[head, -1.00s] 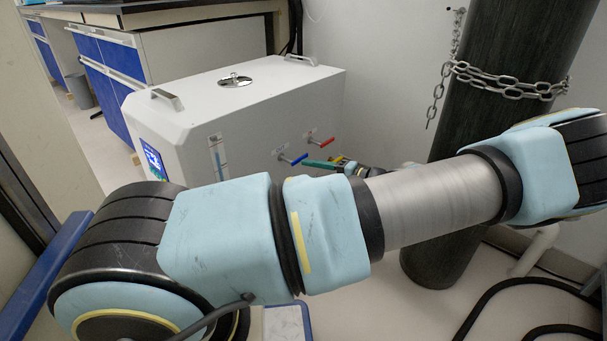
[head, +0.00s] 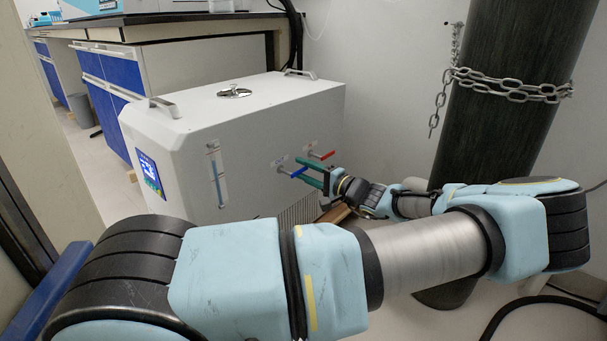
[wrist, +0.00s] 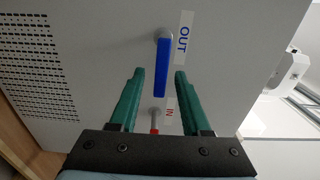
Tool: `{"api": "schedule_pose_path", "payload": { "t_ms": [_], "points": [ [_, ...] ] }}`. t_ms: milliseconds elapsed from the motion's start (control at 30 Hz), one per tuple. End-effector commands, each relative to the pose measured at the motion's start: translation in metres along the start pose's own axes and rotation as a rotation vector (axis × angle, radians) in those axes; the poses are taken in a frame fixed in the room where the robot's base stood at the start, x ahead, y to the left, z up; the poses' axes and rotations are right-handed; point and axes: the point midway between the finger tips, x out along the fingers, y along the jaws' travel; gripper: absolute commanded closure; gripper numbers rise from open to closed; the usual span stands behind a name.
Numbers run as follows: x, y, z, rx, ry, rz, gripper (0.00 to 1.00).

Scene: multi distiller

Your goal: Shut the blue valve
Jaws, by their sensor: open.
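The blue valve (head: 291,173) is a blue lever on the side of the white distiller box (head: 235,145). In the wrist view the blue lever (wrist: 163,82) hangs from a metal pivot beside an "OUT" label (wrist: 183,38). The red valve (head: 322,155) sits close to it in the head view; in the wrist view its red handle (wrist: 155,129) shows low between the fingers, near an "IN" label. My gripper (head: 309,170) has green fingers and is open. In the wrist view its fingertips (wrist: 160,72) lie on either side of the blue lever, with gaps visible on both sides.
A dark gas cylinder (head: 500,120) with a chain (head: 510,88) stands at the right, behind my arm. A vertical level gauge (head: 216,175) is on the box left of the valves. A vented panel (wrist: 38,65) shows in the wrist view. Blue-fronted cabinets (head: 105,75) stand behind.

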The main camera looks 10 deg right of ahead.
Motion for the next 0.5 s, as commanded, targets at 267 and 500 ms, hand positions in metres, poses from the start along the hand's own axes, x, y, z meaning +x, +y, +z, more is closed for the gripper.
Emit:
{"api": "schedule_pose_path", "payload": {
  "t_ms": [267, 500],
  "points": [
    [0.0039, 0.0, -0.0001, 0.0, 0.001, 0.001, 0.53],
    [0.0037, 0.0001, -0.0001, 0.0, 0.001, 0.001, 0.72]
  ]
}}
